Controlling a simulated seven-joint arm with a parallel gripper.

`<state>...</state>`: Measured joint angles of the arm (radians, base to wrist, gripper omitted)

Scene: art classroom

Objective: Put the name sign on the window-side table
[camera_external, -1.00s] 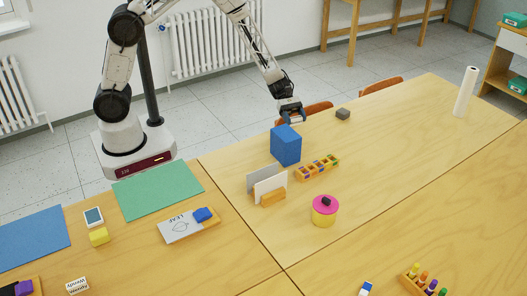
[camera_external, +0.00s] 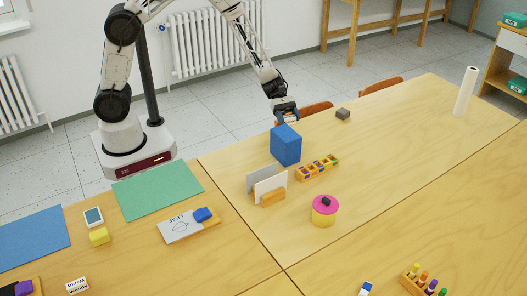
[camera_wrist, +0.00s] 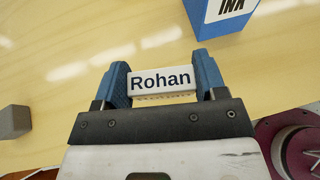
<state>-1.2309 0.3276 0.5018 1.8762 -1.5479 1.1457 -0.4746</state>
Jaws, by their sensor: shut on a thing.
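A white name sign reading "Rohan" (camera_wrist: 161,82) is held between the two blue fingers of my gripper (camera_wrist: 162,80) in the wrist view. Its lettering faces the wrist camera. In the external view my gripper (camera_external: 286,118) is over the far edge of the pale wooden table (camera_external: 400,140), just behind a blue box. The sign cannot be made out there. A second small sign, apparently reading "Wendy" (camera_external: 77,285), lies on the near-left table (camera_external: 140,255).
The blue box (camera_external: 286,145), marked "INK" in the wrist view (camera_wrist: 222,18), is close to my gripper. An orange tray (camera_external: 317,167), card holder (camera_external: 272,198), pink-lidded tin (camera_external: 325,210) and grey block (camera_external: 343,114) are nearby. The table's right part is mostly clear.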

